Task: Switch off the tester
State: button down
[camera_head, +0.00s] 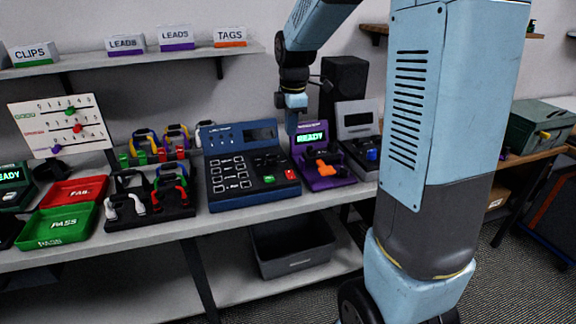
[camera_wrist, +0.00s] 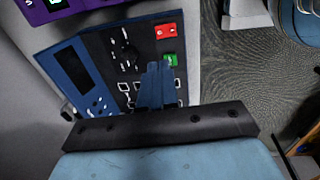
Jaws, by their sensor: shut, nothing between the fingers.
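The blue tester (camera_head: 222,182) stands on the bench in the head view, with a dark display (camera_head: 260,134). A green button (camera_head: 269,180) and a red button (camera_head: 290,174) sit side by side near its front right. In the wrist view the tester's red button (camera_wrist: 166,31) and green button (camera_wrist: 170,60) are both uncovered, and its display (camera_wrist: 76,82) is dark. My gripper (camera_head: 292,127) is shut and empty, raised behind the tester's right side. In the wrist view my fingertips (camera_wrist: 154,67) overlap the panel just left of the green button; I cannot tell the gap.
A purple unit (camera_head: 318,182) with a lit READY display and orange lever stands right of the tester. A grey unit (camera_head: 357,115) is beyond it. On the left are a cable rack (camera_head: 150,212), a red FAIL tray (camera_head: 72,192) and a green PASS tray (camera_head: 58,228).

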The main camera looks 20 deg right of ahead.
aim_at(289, 172)
jog(key=f, duration=0.4)
jog(key=w+f, duration=0.1)
jog(key=f, duration=0.9)
jog(key=shift+w, duration=0.35)
jog(key=shift+a, duration=0.1)
jog(key=shift+s, duration=0.1)
jog(key=shift+s+r, duration=0.15)
jog(key=shift+s, duration=0.55)
jog(key=shift+r, duration=0.1)
